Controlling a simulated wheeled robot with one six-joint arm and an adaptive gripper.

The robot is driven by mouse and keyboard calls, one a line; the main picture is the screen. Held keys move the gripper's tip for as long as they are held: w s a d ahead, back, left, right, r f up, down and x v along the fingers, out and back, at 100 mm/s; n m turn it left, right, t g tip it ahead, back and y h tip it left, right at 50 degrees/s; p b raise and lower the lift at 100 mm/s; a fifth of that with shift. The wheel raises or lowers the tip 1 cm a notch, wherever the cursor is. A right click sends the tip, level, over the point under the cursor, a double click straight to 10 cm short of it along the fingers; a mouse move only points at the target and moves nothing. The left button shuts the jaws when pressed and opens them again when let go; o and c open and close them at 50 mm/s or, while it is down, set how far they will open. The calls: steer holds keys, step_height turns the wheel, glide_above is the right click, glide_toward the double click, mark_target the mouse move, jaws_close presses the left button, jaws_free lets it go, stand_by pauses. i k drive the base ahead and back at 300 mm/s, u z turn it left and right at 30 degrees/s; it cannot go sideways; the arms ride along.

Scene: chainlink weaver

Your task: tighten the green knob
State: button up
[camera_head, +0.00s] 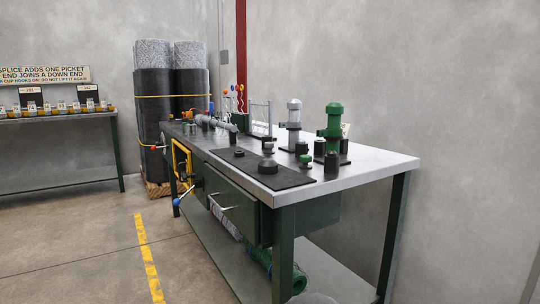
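A grey motor-like unit (293,115) stands behind the knob. Low black knobs (267,166) sit on the mat's left part. A yellow frame (174,164) and a blue-ended lever (182,200) stick out at the bench's left front. The floor (90,240) in front left is clear.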

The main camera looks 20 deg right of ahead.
mark_target(305, 160)
steer(key=u, duration=1.05)
steer(key=i, duration=0.85)
steer(key=z, duration=0.6)
